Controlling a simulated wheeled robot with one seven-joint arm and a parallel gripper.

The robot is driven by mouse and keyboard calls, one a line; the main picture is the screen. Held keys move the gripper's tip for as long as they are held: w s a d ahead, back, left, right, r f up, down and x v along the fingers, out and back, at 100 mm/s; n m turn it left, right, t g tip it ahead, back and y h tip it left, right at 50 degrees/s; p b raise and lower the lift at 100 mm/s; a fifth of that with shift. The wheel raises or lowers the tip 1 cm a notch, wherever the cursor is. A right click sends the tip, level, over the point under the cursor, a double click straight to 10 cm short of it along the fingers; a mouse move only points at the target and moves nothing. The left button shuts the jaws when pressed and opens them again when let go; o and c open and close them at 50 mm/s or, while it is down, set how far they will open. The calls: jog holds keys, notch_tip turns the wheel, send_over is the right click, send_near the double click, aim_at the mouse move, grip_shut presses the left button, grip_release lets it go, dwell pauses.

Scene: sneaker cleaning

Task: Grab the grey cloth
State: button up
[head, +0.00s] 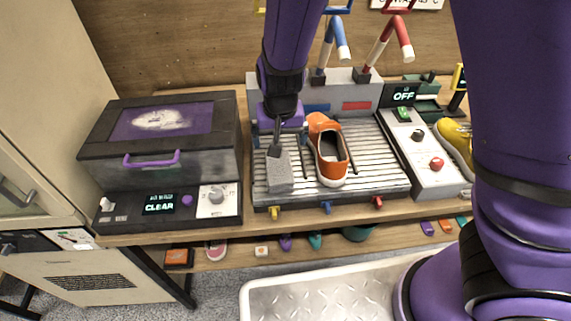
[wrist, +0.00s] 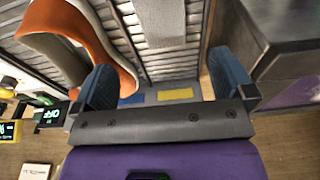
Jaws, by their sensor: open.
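A small grey piece (head: 279,172), which looks like the grey cloth, lies on the left part of the slatted metal rack (head: 375,165). My gripper (head: 279,137) points down just behind and above it in the head view. I cannot tell whether they touch. In the wrist view my gripper (wrist: 163,80) has its two blue fingers wide apart, with nothing held between them.
A grey box with a purple-handled lid (head: 160,135) stands close on the left. A control panel reading OFF (head: 420,150) and a yellow shoe (head: 456,140) are right. Blue and red taps (head: 390,40) rise behind. A white tray (head: 320,295) is below in front.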

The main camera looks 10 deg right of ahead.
send_over(279, 166)
notch_tip(279, 166, down, 5)
jog(key=shift+d+f, duration=0.15)
jog(key=shift+f, duration=0.05)
jog(key=shift+w+a+f, duration=0.1)
jog(key=shift+f, duration=1.35)
jog(key=shift+a+f, duration=0.1)
jog(key=shift+f, duration=1.35)
jog(key=shift+c, duration=0.5)
jog(key=c, duration=0.9)
